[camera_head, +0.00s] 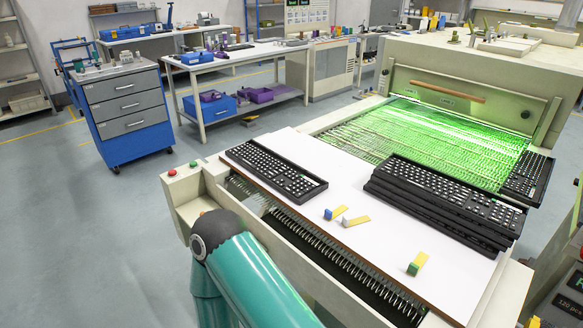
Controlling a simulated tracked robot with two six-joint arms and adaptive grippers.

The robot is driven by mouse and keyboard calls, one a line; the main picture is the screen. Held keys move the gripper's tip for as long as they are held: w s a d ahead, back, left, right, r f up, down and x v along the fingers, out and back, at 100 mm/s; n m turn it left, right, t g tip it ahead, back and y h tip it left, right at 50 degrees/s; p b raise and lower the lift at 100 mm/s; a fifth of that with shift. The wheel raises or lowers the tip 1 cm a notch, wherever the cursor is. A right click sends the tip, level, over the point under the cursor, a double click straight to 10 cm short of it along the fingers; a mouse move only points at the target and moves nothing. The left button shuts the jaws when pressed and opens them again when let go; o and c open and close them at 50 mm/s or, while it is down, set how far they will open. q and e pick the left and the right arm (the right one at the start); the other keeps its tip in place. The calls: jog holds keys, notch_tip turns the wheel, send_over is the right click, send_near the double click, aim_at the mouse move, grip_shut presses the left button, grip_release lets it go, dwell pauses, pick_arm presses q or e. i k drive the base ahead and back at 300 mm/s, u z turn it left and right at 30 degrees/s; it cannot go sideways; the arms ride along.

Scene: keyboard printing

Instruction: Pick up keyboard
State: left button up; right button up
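A single black keyboard (275,170) lies flat on the left part of the white board (340,185). A stack of several black keyboards (445,200) sits on the right part of the board, its layers slightly offset. Another black keyboard (527,176) lies at the far right, beside the green-lit bed of the machine. A teal arm of mine comes in at the bottom left, in front of the board's near edge. Neither gripper shows in this view, so I cannot see what either one holds.
Small blue (328,214), white (346,222) and green (413,269) blocks with yellow strips lie on the board's front part. The board is bare between the single keyboard and the stack. The machine's hood (480,75) rises behind the green-lit bed (420,140).

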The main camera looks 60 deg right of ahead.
aim_at(300, 185)
jog(key=z, duration=1)
jog(key=i, duration=0.75)
jog(key=z, duration=0.25)
